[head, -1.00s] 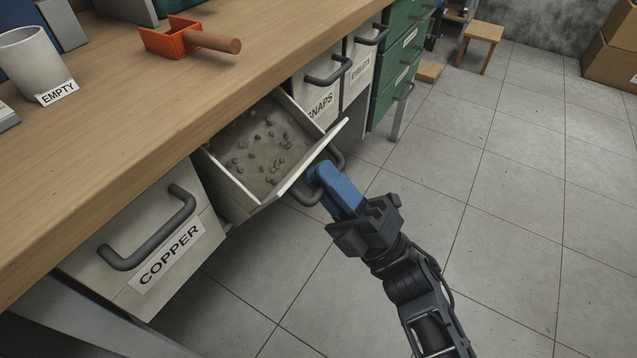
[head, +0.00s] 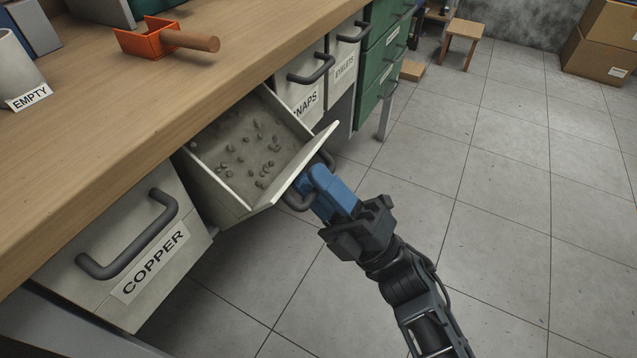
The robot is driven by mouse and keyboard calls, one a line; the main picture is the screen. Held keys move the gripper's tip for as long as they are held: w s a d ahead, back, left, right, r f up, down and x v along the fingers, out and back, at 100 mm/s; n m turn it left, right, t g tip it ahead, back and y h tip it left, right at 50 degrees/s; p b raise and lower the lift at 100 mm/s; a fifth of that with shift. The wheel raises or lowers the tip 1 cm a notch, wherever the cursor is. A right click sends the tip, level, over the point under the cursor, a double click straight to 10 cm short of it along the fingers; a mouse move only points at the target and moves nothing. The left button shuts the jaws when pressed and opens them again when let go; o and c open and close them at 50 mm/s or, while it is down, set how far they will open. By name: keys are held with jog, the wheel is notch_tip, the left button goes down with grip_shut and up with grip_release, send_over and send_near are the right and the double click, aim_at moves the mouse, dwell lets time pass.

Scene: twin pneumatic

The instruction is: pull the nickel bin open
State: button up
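An open pale bin (head: 225,193) sticks out from under the workbench between the copper bin (head: 105,263) and the snaps bin (head: 296,88). It is tilted out and holds several small grey-brown pieces. Its front faces away from me, so its label is hidden; by its place it may be the nickel bin. My gripper (head: 308,182), with blue fingers, is at the dark handle (head: 327,160) on the bin's front. The fingers appear closed around the handle, with its two ends showing on either side.
The workbench (head: 150,95) carries a cup marked EMPTY (head: 18,65) and an orange scoop (head: 145,42). An eyelets bin (head: 342,65) and green drawers (head: 380,65) stand beyond. The tiled floor (head: 500,220) to the right is clear, with a stool (head: 465,32) and boxes (head: 605,40) far off.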

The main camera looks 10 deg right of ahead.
jog(key=v, duration=0.8)
dwell(0.5)
